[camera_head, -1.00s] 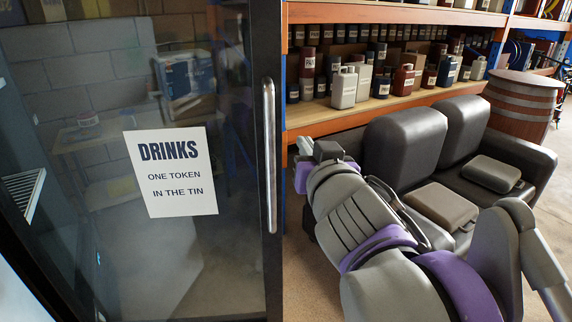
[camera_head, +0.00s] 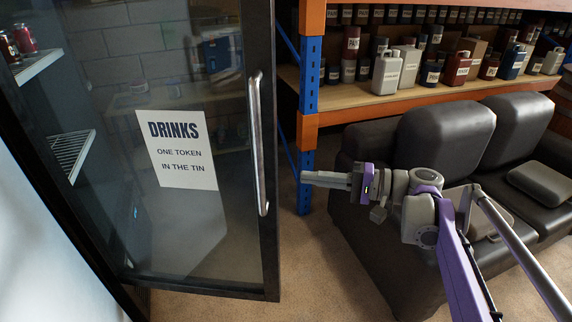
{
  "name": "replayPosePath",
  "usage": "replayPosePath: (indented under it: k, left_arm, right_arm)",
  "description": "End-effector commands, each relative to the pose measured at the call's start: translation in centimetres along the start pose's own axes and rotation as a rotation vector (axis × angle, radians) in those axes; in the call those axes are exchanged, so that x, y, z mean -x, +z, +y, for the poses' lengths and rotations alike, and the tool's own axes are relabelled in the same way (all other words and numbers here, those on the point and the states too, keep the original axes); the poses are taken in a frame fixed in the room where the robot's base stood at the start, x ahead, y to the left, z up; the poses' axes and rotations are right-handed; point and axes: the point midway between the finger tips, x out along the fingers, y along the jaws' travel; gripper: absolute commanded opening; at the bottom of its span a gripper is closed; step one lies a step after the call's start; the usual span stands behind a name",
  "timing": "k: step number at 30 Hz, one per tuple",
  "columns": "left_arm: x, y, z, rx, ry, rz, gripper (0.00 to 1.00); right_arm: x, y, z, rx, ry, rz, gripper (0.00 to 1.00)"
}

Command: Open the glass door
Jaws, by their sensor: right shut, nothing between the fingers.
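The glass door (camera_head: 205,240) has a black frame and a white "DRINKS" sign (camera_head: 178,150). It appears to stand swung out from the drinks cabinet, since its bottom edge reaches over the carpet well right of the cabinet base. A long vertical metal handle (camera_head: 258,145) is on its right side. My right gripper (camera_head: 306,178) is shut and empty. It points left, to the right of the handle and clear of it in the picture. My left gripper is not in view.
Cabinet shelves (camera_head: 68,152) and red cans (camera_head: 25,38) show at left. A blue and orange rack (camera_head: 308,90) stands right of the door, holding jugs and tins. A dark sofa (camera_head: 440,135) sits behind my right arm. Carpet (camera_head: 330,270) is clear between door and sofa.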

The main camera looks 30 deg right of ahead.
Motion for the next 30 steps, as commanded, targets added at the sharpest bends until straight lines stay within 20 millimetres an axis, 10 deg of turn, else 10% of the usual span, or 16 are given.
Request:
replayPosePath:
  k: [30]
  left_arm:
    - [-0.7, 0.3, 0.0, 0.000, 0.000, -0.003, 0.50]
  right_arm:
    - [-9.6, 0.6, -1.6, 0.028, -0.064, -0.031, 0.00]
